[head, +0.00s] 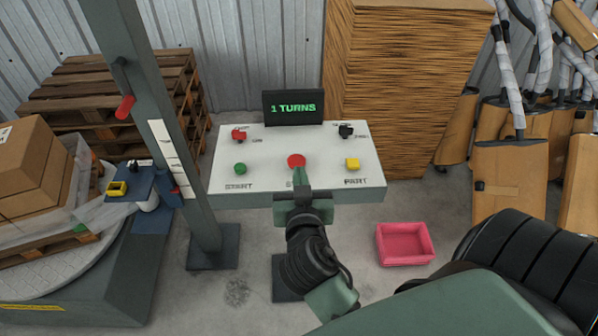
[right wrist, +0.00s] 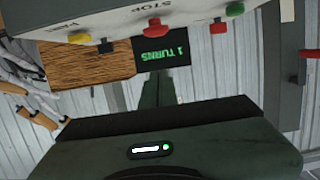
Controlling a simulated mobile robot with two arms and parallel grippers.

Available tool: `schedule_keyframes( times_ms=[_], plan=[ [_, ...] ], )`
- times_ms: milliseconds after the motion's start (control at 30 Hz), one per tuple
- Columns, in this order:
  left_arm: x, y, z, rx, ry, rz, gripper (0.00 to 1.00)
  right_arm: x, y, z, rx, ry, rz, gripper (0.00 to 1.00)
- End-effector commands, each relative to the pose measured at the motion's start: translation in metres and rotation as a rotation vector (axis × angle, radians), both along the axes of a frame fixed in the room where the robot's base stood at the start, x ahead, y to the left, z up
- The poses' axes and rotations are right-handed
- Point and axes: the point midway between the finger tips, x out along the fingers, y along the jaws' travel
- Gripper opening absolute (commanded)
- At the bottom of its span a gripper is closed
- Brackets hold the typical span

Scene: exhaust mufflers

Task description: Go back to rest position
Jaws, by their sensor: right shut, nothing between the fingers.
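My right gripper (head: 299,178) is shut and empty. In the head view its tip is at the red stop button (head: 297,160) on the control panel (head: 270,145); I cannot tell whether it touches. In the right wrist view the closed fingers (right wrist: 157,88) point toward the panel's dark screen (right wrist: 162,51), and the red button (right wrist: 154,27) shows beyond them. That view is upside down. The screen (head: 293,107) reads "1 TURNS" in green. A green button (head: 240,169) and a yellow button (head: 352,164) flank the red one. My left gripper is not in view.
A pink bin (head: 405,244) sits on the floor right of the panel. A grey post (head: 160,130) and a turntable with boxes (head: 35,170) stand at left. A tall brown stack (head: 390,80) is behind, with mufflers (head: 510,180) at right. Floor around the bin is clear.

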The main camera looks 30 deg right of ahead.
Motion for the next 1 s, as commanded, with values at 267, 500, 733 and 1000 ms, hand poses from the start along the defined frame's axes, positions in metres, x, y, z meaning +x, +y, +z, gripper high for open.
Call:
schedule_keyframes(
  times_ms=[267,500,733,1000],
  plan=[
    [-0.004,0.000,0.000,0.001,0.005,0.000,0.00,-0.001,0.000,0.001,-0.001,-0.001,0.000,0.00],
    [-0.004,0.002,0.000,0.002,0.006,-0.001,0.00,0.000,0.000,0.001,0.000,-0.001,0.001,0.00],
    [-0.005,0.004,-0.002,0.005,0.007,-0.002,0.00,0.010,0.018,-0.047,-0.013,0.095,0.074,0.00],
    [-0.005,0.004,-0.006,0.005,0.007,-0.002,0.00,-0.002,0.072,-0.235,-0.026,0.448,0.342,0.00]
  ],
)
